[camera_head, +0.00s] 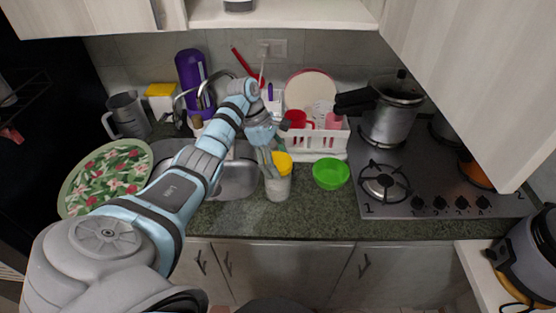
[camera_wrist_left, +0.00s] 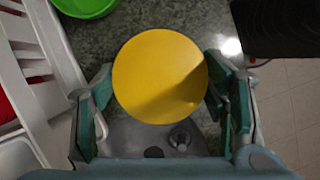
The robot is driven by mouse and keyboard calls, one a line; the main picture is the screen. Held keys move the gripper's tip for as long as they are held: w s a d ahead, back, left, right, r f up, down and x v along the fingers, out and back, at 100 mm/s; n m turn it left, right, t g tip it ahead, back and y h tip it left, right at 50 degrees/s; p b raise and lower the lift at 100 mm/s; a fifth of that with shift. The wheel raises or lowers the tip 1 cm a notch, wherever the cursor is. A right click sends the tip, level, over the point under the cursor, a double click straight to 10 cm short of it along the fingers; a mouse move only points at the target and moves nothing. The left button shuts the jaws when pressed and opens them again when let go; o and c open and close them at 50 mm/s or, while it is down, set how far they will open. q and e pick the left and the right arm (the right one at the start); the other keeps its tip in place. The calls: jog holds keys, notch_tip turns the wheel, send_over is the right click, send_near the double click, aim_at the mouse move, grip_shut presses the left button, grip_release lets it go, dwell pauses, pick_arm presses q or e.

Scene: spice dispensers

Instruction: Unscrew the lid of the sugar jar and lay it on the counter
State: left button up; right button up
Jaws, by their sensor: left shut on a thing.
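The sugar jar (camera_head: 278,187) is a pale, clear-sided jar with a yellow lid (camera_head: 283,163). It stands upright on the counter (camera_head: 310,217) near the front edge, between the sink and a green bowl. My left gripper (camera_head: 272,164) reaches down over the jar from above, with its fingers at the lid. In the left wrist view the round yellow lid (camera_wrist_left: 160,78) fills the space between the two fingers, which are shut on it. The lid hides the jar body in that view. I cannot tell whether the lid is loose on the jar. My right gripper is not in view.
A green bowl (camera_head: 331,173) stands just right of the jar. A white dish rack (camera_head: 318,142) is behind it, and the sink (camera_head: 238,182) is to the left. The stove (camera_head: 425,185) is at the right. Bare counter lies in front of the bowl.

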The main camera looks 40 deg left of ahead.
aim_at(283, 162)
pick_arm(q)
jog(key=shift+r, duration=0.1)
jog(key=shift+r, duration=2)
